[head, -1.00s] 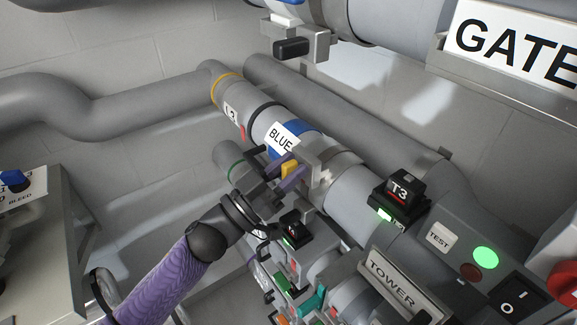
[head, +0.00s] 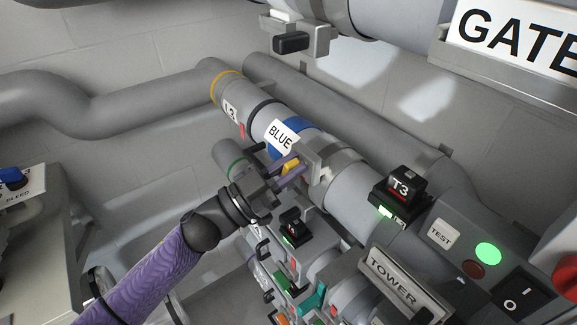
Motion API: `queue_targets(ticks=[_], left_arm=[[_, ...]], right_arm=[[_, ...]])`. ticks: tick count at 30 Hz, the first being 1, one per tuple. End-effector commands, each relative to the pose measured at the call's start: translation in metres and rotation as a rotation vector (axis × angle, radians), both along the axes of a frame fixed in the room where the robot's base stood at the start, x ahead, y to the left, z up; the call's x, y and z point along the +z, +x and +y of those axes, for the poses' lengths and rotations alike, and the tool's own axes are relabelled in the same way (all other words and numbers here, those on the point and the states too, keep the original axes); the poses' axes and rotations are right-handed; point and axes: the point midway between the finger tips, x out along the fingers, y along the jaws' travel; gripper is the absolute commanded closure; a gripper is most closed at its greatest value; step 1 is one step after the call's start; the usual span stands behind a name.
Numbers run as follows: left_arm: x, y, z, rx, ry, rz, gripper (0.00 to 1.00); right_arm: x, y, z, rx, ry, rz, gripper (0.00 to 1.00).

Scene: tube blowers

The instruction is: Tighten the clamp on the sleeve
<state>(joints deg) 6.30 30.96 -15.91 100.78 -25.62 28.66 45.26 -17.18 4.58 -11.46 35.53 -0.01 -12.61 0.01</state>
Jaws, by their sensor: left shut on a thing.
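The sleeve (head: 288,132) is a blue band on the grey pipe, partly covered by a white BLUE label (head: 280,136). Just to its right a grey clamp (head: 328,160) with a block and band sits around the pipe. My left gripper (head: 289,171), with purple fingers, is shut on this handle from the lower left. The fingers hide part of the handle and where it joins the clamp. My right gripper is not in view.
A black T3 box (head: 400,186) with a green light sits on the pipe to the right. A panel with a TEST label (head: 439,235) and a switch (head: 523,292) is lower right. Several small fittings crowd below the clamp. A GATE sign (head: 515,40) is upper right.

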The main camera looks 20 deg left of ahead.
Motion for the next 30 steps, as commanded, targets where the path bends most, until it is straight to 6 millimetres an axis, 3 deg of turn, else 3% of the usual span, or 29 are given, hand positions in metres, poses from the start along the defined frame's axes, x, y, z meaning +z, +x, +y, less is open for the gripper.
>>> queue_targets(ticks=[30], left_arm=[[-0.0083, -0.0054, -0.0065, 0.0, 0.753, -0.586, 1.0]], right_arm=[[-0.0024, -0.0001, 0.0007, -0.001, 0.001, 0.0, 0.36]])
